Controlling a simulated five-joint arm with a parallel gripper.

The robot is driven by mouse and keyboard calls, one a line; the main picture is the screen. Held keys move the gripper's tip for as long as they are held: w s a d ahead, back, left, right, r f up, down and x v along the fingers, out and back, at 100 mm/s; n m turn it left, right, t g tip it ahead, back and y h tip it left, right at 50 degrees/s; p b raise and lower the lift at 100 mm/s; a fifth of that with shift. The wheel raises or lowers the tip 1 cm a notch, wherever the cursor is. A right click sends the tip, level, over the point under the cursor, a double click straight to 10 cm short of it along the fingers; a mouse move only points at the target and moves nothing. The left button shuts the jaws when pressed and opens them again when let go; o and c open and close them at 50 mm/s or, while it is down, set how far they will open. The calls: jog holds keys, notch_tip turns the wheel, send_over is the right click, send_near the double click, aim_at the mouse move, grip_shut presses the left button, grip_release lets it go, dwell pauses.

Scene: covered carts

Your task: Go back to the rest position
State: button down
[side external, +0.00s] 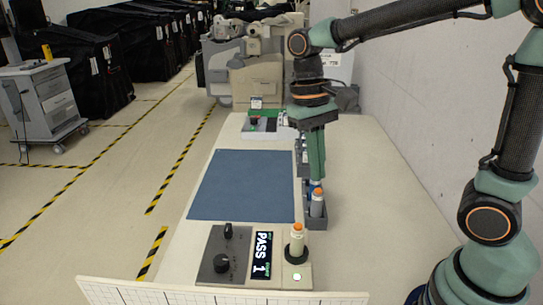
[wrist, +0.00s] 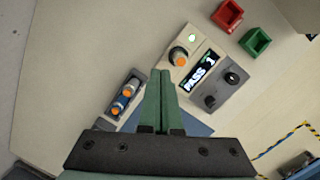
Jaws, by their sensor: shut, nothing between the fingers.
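My gripper (side external: 316,181) hangs fingers-down over the right side of the table, above a grey rack (side external: 317,222). In the wrist view my gripper (wrist: 161,73) has its two green fingers together with nothing between them. The rack holds a grey bottle with an orange cap (side external: 317,206); the wrist view shows several orange-capped items in the rack (wrist: 110,113). A white bottle with an orange cap (side external: 297,243) stands upright on a tester (side external: 222,255), whose display (side external: 262,256) reads PASS 1. The tester also shows in the wrist view (wrist: 211,97). My fingers partly hide the rack.
A blue mat (side external: 243,186) lies bare left of the rack. In the wrist view a red bin (wrist: 228,15) and a green bin (wrist: 255,41) sit beyond the tester. The right table side is clear.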

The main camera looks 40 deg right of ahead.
jog(key=d+n+t, duration=0.1)
jog(key=t, duration=0.1)
jog(key=s+d+r+n+t, duration=0.1)
jog(key=d+t, duration=0.1)
jog(key=t, duration=0.1)
jog(key=s+d+r+n+t, duration=0.1)
jog(key=t, duration=0.1)
jog(key=shift+s+d+r+t, duration=0.15)
jog(key=shift+s+t, duration=0.05)
jog(key=shift+t, duration=0.1)
